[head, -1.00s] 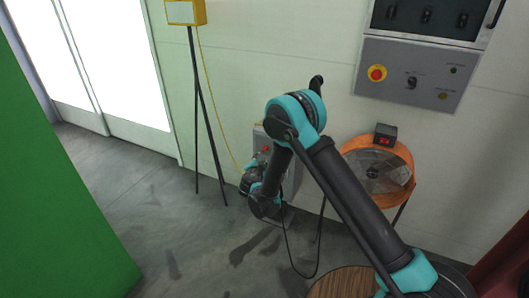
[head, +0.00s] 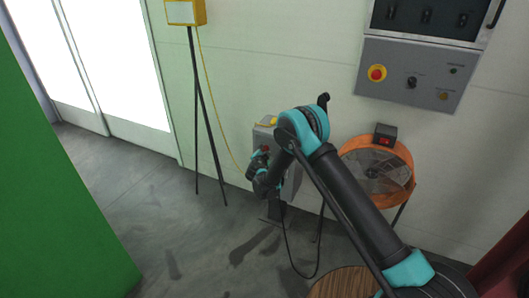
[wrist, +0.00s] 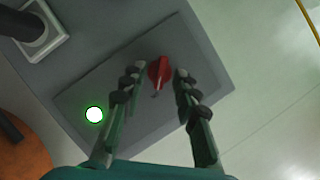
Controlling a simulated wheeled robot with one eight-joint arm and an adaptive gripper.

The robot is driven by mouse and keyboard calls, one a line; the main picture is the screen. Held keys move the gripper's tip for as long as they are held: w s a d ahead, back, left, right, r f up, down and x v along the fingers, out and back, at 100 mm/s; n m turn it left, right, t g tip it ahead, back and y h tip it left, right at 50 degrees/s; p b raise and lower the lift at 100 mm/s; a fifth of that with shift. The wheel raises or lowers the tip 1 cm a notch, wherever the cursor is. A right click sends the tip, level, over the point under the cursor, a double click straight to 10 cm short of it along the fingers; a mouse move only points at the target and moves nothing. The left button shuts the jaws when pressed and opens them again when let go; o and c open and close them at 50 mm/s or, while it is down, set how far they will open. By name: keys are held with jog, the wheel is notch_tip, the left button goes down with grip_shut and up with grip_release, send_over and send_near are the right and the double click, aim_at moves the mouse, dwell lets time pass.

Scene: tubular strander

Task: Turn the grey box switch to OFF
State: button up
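The grey box (head: 263,134) stands by the wall in the head view, partly hidden by my arm. In the wrist view its grey plate (wrist: 218,78) carries a red switch knob (wrist: 160,72) and a lit green lamp (wrist: 94,114). The knob's narrow end points roughly down in the picture. My gripper (wrist: 158,74) is open, one finger on each side of the knob, with a gap visible on both sides. In the head view my gripper (head: 258,158) is small and dark in front of the box. I cannot read any OFF mark.
An orange round fan (head: 405,165) with a small black box (head: 386,134) stands to the right. A wall panel (head: 430,75) hangs above it. A yellow lamp (head: 186,12) on a tripod stands left. A black cable hangs below my arm.

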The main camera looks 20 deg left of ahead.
grip_shut()
dwell(0.4)
jog(key=shift+a+r+n+g+h, duration=0.15)
jog(key=shift+n+h, duration=0.15)
jog(key=shift+n, duration=0.3)
jog(key=shift+a+n+g+h, duration=0.15)
jog(key=shift+n+h, duration=0.15)
jog(key=shift+n, duration=0.3)
jog(key=shift+n+h, duration=1)
jog(key=shift+n, duration=0.2)
jog(key=n+h, duration=0.1)
jog(key=n, duration=0.1)
jog(key=n+h, duration=0.1)
jog(key=shift+a+n+h, duration=0.3)
jog(key=shift+a+n, duration=0.05)
jog(key=shift+n, duration=0.05)
jog(key=n+h, duration=0.2)
jog(key=n, duration=0.1)
jog(key=shift+a+n+h, duration=0.2)
jog(key=shift+n+h, duration=0.1)
